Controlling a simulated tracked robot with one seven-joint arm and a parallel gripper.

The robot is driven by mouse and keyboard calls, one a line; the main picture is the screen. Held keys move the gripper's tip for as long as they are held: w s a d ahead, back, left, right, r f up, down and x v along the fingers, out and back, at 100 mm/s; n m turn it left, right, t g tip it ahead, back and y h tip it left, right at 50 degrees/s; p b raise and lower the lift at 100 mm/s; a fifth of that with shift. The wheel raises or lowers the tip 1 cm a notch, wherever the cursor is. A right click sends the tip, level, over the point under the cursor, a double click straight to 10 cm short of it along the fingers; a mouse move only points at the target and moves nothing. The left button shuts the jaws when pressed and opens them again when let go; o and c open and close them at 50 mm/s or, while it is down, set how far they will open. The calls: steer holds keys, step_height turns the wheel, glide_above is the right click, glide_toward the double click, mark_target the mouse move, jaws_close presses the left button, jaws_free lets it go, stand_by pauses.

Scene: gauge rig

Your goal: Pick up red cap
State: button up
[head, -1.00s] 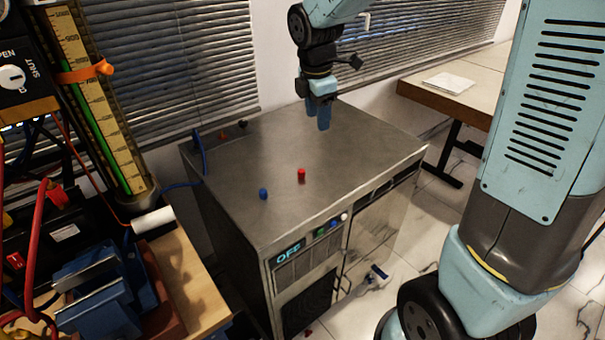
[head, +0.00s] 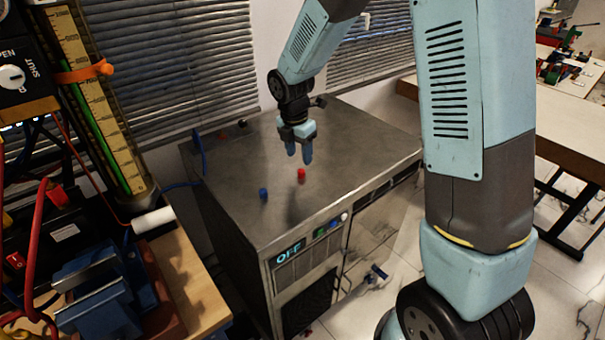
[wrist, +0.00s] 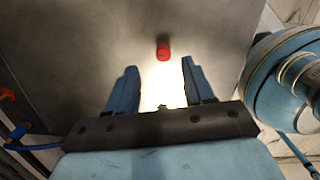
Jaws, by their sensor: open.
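The red cap (head: 301,174) is a small red cylinder on the grey metal top of the cabinet (head: 240,215). It also shows in the wrist view (wrist: 163,51), just beyond the fingertips and roughly between their lines. My gripper (head: 299,157) is above the cabinet top, pointing down, with its two blue fingers apart and nothing between them. In the wrist view my gripper (wrist: 158,72) is open, with a bright patch of the metal top between the fingers. The fingers do not touch the cap.
A blue cap (head: 263,193) stands left of the red one. A blue hose (head: 199,152) rises at the cabinet's left edge. A bench with a blue vise (head: 100,295) and a gauge (head: 95,100) are at left. The cabinet top around the cap is mostly clear.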

mark_target(301, 170)
steer(key=shift+d+f, duration=0.15)
steer(key=shift+f, duration=1.25)
steer(key=shift+d+f, duration=0.1)
steer(key=shift+f, duration=1.3)
jaws_close()
